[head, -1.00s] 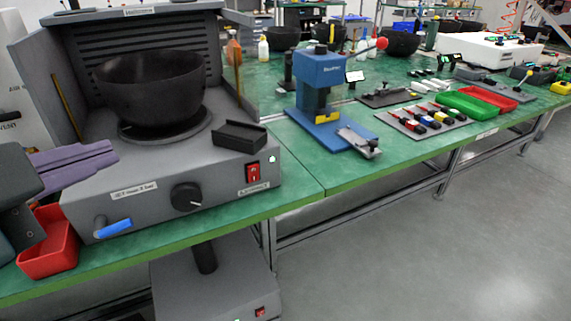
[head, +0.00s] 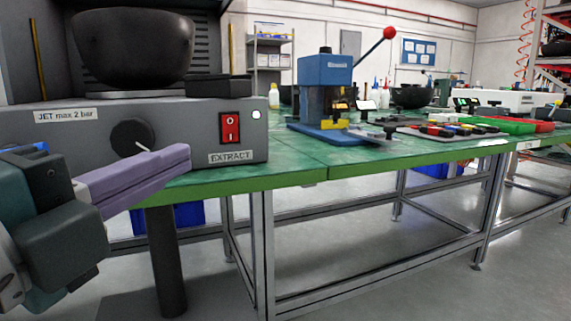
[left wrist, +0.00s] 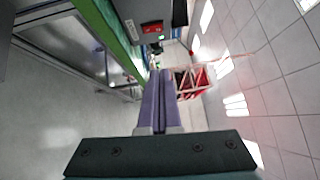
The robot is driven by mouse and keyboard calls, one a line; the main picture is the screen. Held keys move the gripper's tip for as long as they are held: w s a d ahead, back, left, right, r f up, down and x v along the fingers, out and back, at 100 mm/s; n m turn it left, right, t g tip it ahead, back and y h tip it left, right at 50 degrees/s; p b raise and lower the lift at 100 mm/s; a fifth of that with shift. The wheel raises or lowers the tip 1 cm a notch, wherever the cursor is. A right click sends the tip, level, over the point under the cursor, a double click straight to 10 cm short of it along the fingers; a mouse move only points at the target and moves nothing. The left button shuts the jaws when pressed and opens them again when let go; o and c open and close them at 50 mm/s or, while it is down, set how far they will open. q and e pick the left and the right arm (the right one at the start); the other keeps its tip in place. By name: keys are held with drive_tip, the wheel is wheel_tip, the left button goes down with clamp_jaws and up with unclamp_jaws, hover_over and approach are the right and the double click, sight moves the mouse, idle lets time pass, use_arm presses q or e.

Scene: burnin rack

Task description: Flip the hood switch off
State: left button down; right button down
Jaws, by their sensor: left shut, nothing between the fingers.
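The hood switch is a red rocker (head: 229,127) on the front of the grey hood base (head: 70,135), above a label reading EXTRACT. It also shows in the left wrist view (left wrist: 152,28), near the top. My left gripper (head: 186,153) has purple fingers that are shut and empty. In the head view its tips are left of and a little below the switch, in front of the panel beside the black knob (head: 131,137). In the left wrist view the closed fingers (left wrist: 158,75) point toward the panel, apart from the switch. My right gripper is not in view.
A black bowl (head: 132,50) sits on the hood base, with a dark tray (head: 219,86) beside it. A blue press (head: 325,90) with a red-knobbed lever stands further right on the green bench (head: 300,172). Open floor lies in front.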

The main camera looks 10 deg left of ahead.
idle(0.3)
use_arm(q)
drive_tip(key=b, duration=0.1)
approach(228, 138)
drive_tip(key=w+d+r, duration=0.2)
drive_tip(key=w+d, duration=0.1)
drive_tip(key=d, duration=0.2)
drive_tip(key=w+a, duration=0.1)
drive_tip(key=w+a+b, duration=0.1)
drive_tip(key=w, duration=0.1)
drive_tip(key=shift+w+a+r, duration=0.1)
drive_tip(key=shift+r, duration=0.25)
drive_tip(key=shift+w, duration=0.15)
